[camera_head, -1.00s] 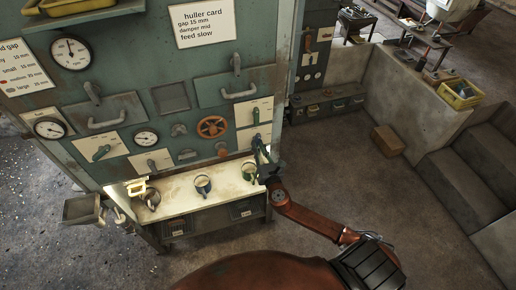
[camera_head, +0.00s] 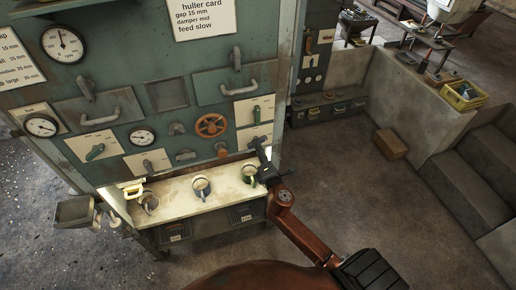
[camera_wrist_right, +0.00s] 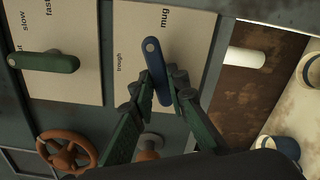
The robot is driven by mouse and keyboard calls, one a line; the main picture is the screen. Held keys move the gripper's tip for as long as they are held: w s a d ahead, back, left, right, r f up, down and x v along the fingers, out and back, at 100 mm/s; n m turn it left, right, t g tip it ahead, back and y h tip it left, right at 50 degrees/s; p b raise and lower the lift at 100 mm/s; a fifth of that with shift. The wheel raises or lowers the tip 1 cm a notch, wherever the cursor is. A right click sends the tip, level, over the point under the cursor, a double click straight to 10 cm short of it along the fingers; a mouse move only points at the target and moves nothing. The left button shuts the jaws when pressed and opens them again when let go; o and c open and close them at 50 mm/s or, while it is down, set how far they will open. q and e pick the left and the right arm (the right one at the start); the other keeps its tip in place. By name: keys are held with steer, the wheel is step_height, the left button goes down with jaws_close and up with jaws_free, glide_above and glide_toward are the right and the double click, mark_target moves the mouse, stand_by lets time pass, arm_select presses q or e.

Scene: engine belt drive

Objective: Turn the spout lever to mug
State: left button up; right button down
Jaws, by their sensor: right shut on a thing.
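The spout lever (camera_wrist_right: 156,68) is a dark blue handle on a cream plate (camera_wrist_right: 118,80) marked "trough" and "mug" in the right wrist view. Its round pivot end is clear of the fingers, and its other end is between them. My right gripper (camera_wrist_right: 164,90) is shut on the lever, one green-and-black finger on each side. In the head view my right gripper (camera_head: 264,160) is at the lower right of the green machine, just below the plate (camera_head: 257,134). The lever is too small and covered there to make out. My left gripper is not in view.
A green lever (camera_wrist_right: 50,63) on a "slow/fast" plate and an orange handwheel (camera_wrist_right: 67,151) are nearby. A white peg-like part (camera_wrist_right: 243,57) juts out near the shelf.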

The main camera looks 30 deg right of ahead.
steer(key=shift+m, duration=2.2)
steer(key=c, duration=1.9)
jaws_free()
steer(key=shift+r, duration=0.1)
steer(key=v, duration=1.2)
steer(key=shift+a, duration=0.1)
